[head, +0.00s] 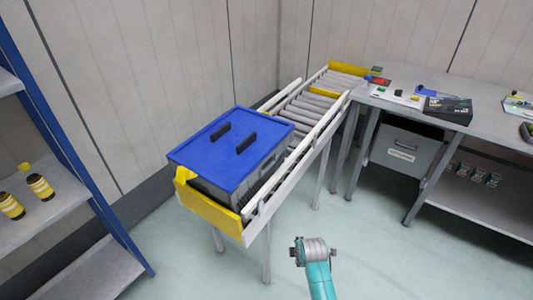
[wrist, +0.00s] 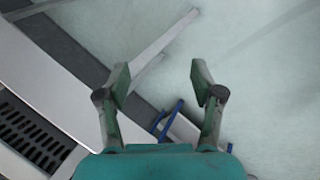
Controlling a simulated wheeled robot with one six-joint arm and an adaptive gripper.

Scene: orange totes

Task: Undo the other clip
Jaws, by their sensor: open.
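A grey tote (head: 236,190) with a flat blue lid (head: 200,150) sits at the near end of the roller conveyor. Two black bars (head: 246,143) (head: 220,132) stand on top of the lid; I cannot tell whether they are clips or handles. No clip can be made out for certain on the tote's sides. My gripper (wrist: 160,84) is open and empty in the wrist view, with pale floor between its fingers. In the head view my arm shows at the bottom, to the right of the tote and apart from it; its fingers cannot be made out there.
The conveyor has white rails (head: 300,165) and a yellow end plate (head: 206,208). A workbench (head: 485,122) with boxes stands at right, a shelf (head: 40,215) with yellow bottles at left. Open floor (head: 380,255) lies right of the conveyor. A dark slotted surface (wrist: 32,132) shows left in the wrist view.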

